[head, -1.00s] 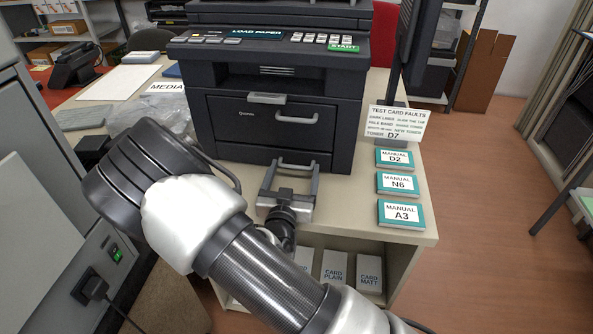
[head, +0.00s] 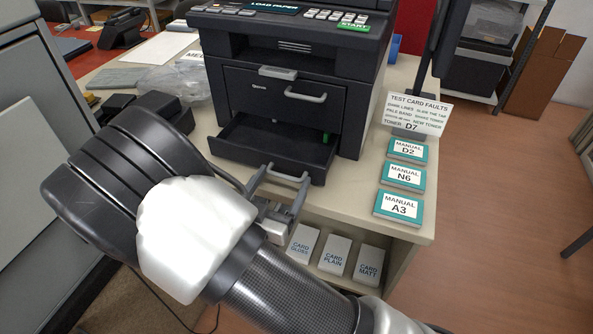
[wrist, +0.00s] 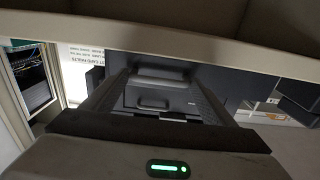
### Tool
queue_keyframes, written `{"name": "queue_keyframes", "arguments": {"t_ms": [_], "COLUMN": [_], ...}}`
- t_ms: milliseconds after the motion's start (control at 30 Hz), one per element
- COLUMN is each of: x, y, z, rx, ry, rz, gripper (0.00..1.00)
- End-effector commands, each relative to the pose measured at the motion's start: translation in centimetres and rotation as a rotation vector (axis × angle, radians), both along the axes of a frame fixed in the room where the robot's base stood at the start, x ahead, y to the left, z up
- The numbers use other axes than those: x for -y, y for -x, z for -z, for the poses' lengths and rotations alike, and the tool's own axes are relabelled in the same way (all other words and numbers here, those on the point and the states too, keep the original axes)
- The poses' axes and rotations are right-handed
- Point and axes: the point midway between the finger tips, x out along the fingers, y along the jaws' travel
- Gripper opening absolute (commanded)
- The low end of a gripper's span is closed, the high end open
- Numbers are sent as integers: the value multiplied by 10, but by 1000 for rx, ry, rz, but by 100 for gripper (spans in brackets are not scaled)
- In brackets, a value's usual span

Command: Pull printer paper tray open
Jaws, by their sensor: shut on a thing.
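The black printer (head: 228,60) stands on the beige table. Its bottom paper tray (head: 240,147) is pulled partly out and shows a dark interior with a small green piece (head: 326,137) at the right. My gripper (head: 280,172) is at the front of this tray, shut on it near the middle; the exact grip point is hard to see. The wrist view also shows the printer (wrist: 155,98) between my gripper's fingers. A grey handle (head: 305,97) on the closed front panel above is apart from my gripper.
Manuals D2 (head: 408,150), N6 (head: 404,177) and A3 (head: 398,207) lie at the table's right edge. A test card sign (head: 416,112) stands behind them. Card boxes (head: 335,255) are on the shelf below.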

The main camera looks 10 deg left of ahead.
Motion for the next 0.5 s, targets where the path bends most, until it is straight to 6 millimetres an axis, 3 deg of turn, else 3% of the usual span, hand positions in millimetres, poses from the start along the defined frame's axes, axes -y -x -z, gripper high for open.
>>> {"name": "queue_keyframes", "arguments": {"t_ms": [300, 500], "x": [-9, -14], "y": [61, 89], "z": [1, 1], "rx": [-5, -3], "ry": [9, 10], "rz": [9, 12], "gripper": [38, 38]}}
